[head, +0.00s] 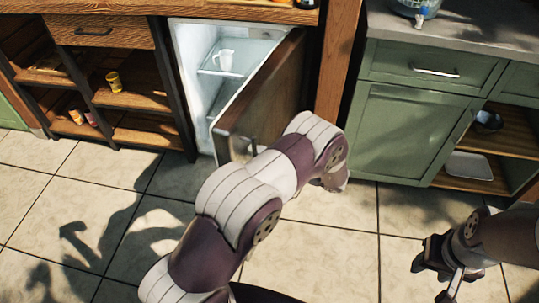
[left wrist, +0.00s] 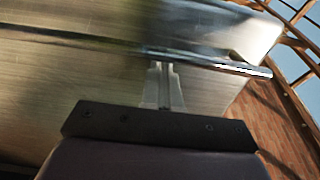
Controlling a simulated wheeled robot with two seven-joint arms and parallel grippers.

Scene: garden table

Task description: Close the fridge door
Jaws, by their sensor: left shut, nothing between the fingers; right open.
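The fridge (head: 196,75) is built into the wooden counter and its lit white inside shows. Its brown door (head: 270,95) stands partly open, swung out from the right side. My left arm reaches across the front of the door, with its wrist bent down at the door's right, outer side. The left fingers are hidden in the head view. In the left wrist view my left gripper (left wrist: 166,88) is shut and empty, close to a broad brownish panel; I cannot tell whether it touches. My right gripper (head: 440,272) is open and empty at the lower right, over the floor.
Open wooden shelves with a yellow cup (head: 114,81) are at left. A green cabinet (head: 412,128) stands at right, beyond a wooden post. The tiled floor (head: 330,245) in front is clear.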

